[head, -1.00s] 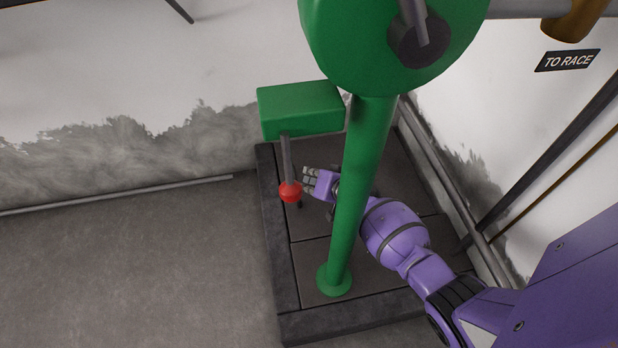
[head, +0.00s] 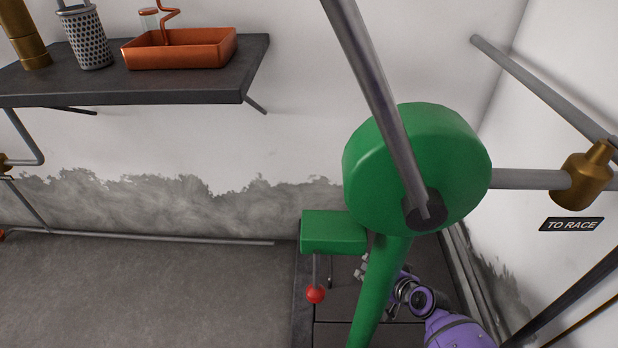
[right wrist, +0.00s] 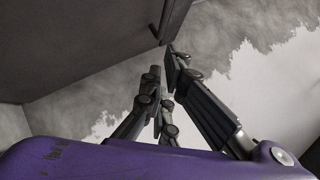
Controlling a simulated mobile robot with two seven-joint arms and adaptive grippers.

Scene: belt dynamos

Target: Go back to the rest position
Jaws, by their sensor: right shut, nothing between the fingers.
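My right gripper (head: 364,268) is low beside the green post, partly hidden behind it in the head view. It is to the right of a red knob (head: 315,294) on a lever that hangs under a green box (head: 333,232). The gripper is apart from the knob. In the right wrist view its fingers (right wrist: 162,68) are shut with nothing between them, with the wall behind. My left gripper is in neither view.
A green post (head: 380,290) carries a large green drum (head: 400,170) with a long grey bar. A shelf (head: 200,94) with an orange tray (head: 180,58) is at upper left. A pipe with a brass fitting (head: 580,185) runs right. The floor at left is clear.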

